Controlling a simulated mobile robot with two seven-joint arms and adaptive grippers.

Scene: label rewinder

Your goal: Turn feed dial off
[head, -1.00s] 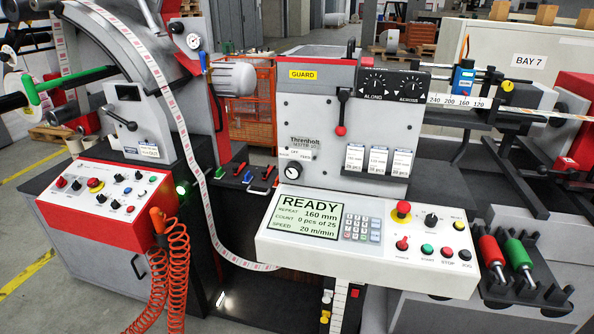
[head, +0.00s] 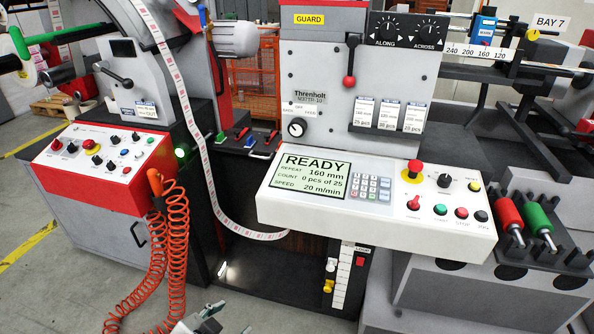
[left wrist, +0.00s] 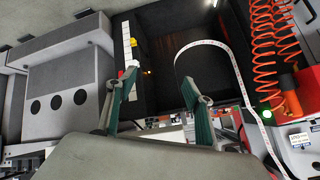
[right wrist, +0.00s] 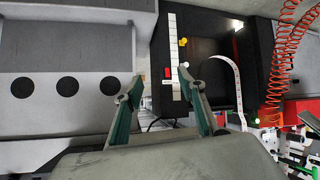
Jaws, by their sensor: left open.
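The feed dial (head: 296,127) is a small round black-and-white knob on the grey front panel of the machine, left of the labelled cards. Small lettering for off, back and feed surrounds it; I cannot make out clearly where its pointer sits. My left gripper (head: 205,320) just shows at the bottom edge of the head view, well below and left of the dial. In the left wrist view its green fingers (left wrist: 158,92) are apart with nothing between them. My right gripper (right wrist: 160,95) is open and empty in the right wrist view. Neither wrist view shows the dial.
The white console (head: 380,205) with its READY screen juts out below the dial. A red-handled lever (head: 349,80) hangs to the dial's right. A paper web (head: 205,165) runs down at the left, beside orange coiled hoses (head: 165,260). Red and green rollers (head: 510,215) lie at right.

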